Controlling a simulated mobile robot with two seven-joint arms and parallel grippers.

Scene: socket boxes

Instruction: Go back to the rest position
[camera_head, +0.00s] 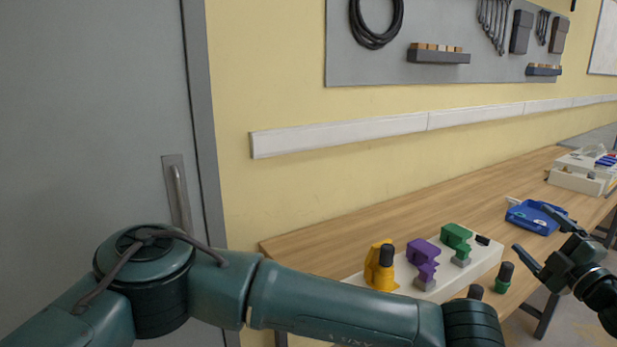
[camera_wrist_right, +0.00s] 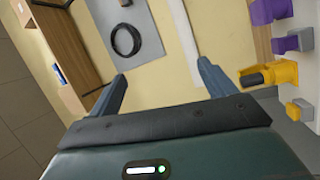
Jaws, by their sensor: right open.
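My right gripper (camera_head: 530,228) is at the right of the head view, open and empty, with its fingers pointing left and up over the table's front side. In the right wrist view its two spread fingers (camera_wrist_right: 161,71) have nothing between them. My left arm crosses the bottom of the head view from the left; its gripper is not in view.
A white board (camera_head: 484,268) holds yellow (camera_head: 373,265), purple (camera_head: 424,258) and green (camera_head: 456,236) blocks on the wooden table (camera_head: 345,238). A dark-topped green piece (camera_head: 503,284) stands beside it. A blue tray (camera_head: 532,222) lies behind my right gripper.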

